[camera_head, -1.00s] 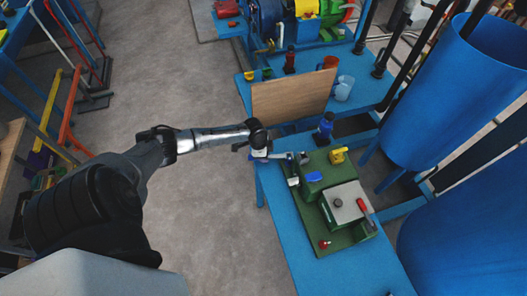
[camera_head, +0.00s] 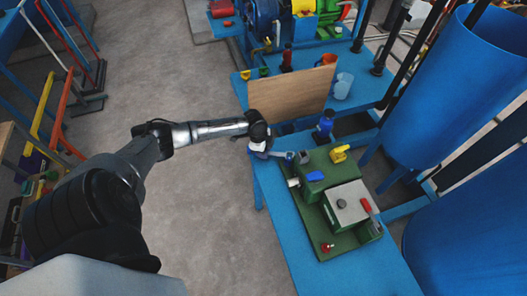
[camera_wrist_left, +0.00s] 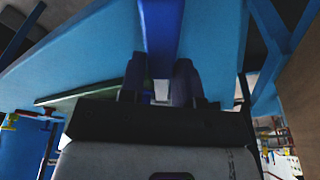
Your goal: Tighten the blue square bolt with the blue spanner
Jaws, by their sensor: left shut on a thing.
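In the left wrist view the spanner (camera_wrist_left: 162,30) runs up and away from between the fingers (camera_wrist_left: 160,88). A small bluish-grey piece (camera_head: 303,158) by the spanner's head may be the blue square bolt; it is too small to be sure. I cannot tell whether the spanner touches it. My right gripper is not in view.
A blue handle (camera_head: 315,176) and a yellow part (camera_head: 340,154) sit on the machine. A dark blue bottle-like object (camera_head: 325,125) stands behind it. An upright wooden board (camera_head: 290,93) stands beyond my gripper. The blue table (camera_head: 285,222) is clear in front.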

